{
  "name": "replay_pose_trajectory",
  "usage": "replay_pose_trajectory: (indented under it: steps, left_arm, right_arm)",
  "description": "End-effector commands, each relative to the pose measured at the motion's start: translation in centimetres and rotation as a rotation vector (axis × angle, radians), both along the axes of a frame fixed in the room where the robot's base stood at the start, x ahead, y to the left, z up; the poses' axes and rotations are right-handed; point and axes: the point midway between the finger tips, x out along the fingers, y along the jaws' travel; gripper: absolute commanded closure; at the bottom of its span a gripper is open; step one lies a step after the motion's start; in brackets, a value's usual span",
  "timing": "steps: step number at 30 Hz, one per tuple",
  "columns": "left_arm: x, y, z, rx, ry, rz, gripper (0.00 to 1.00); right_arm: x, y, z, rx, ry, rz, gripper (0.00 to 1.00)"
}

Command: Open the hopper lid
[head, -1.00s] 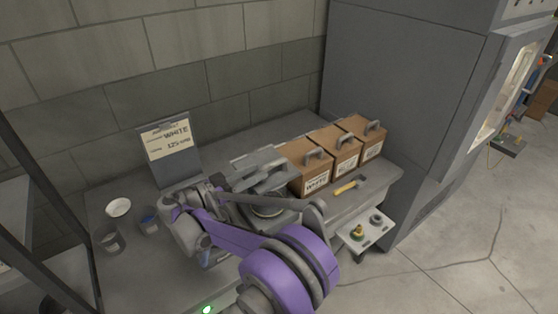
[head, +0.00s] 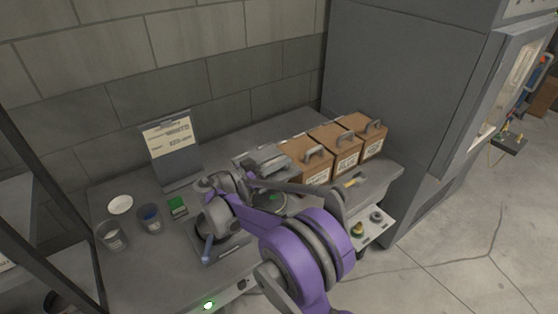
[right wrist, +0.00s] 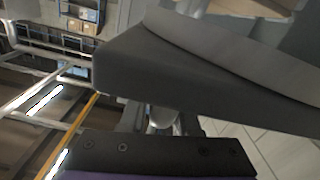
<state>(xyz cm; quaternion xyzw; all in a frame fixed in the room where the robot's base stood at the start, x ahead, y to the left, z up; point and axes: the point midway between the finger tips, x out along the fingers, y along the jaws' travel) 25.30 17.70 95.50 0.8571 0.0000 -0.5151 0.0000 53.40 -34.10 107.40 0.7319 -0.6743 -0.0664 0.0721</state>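My right arm reaches over the bench (head: 120,275) from the bottom of the head view. My right gripper (head: 240,180) is by a grey metal piece (head: 262,158) left of the brown boxes, which may be the hopper with its lid. The arm covers part of it, so I cannot tell whether the lid is shut or whether I touch it. In the right wrist view a broad dark grey slab (right wrist: 190,70) fills the middle, close to the camera. The fingertips do not show clearly. My left gripper is not in view.
Several brown boxes (head: 347,160) with grey handles stand right of the grey piece. A sign (head: 170,140), a white dish (head: 120,204), two cups (head: 112,236) and a small green item (head: 178,206) are at left. A tall grey cabinet (head: 400,90) bounds the right.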

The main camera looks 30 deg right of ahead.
Motion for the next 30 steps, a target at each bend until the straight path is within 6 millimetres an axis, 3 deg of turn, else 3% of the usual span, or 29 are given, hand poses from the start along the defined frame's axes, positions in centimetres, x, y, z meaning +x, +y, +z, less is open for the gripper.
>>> replay_pose_trajectory:
  steps: [1, 4, 5, 30]
  left_arm:
    - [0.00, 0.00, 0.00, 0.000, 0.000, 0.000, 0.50]
    - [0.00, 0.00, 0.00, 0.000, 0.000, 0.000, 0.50]
    - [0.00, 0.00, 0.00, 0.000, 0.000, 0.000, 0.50]
    - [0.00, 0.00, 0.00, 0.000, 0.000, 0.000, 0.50]
  right_arm:
    - [0.00, 0.02, 0.00, 0.000, 0.000, 0.000, 0.80]
    - [-0.01, 0.02, 0.00, 0.000, 0.000, 0.000, 0.98]
    - [-0.01, 0.02, 0.00, 0.000, 0.000, 0.000, 1.00]
    - [-0.04, 0.04, -0.02, 0.001, 0.001, 0.000, 1.00]
